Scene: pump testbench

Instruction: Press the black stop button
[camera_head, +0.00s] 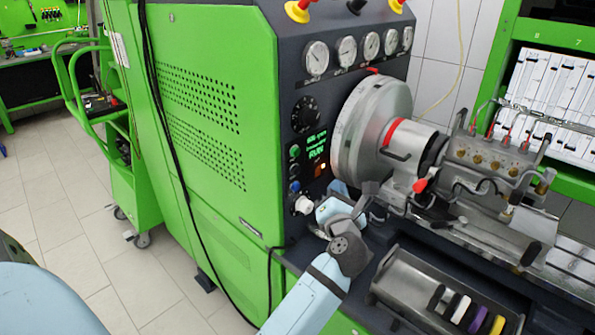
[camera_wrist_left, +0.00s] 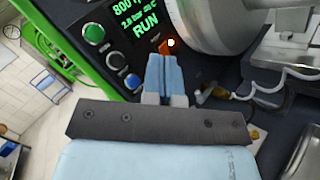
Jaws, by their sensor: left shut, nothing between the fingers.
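The black stop button (camera_wrist_left: 116,60) sits on the dark control panel between a green button (camera_wrist_left: 94,34) and a blue button (camera_wrist_left: 133,81). In the head view the black button (camera_head: 294,169) is small and dark, below the green one. My left gripper (camera_head: 339,188) is in front of the panel, to the right of and slightly below the black button. In the left wrist view its pale blue fingertips (camera_wrist_left: 164,66) are together and empty, right of the button column and just below a lit orange switch (camera_wrist_left: 168,46). They are apart from the black button. My right gripper is not in view.
The display (camera_wrist_left: 134,22) reads RUN. A large metal chuck (camera_head: 372,130) stands close to the gripper's right. A white knob (camera_head: 303,205) is below the buttons.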

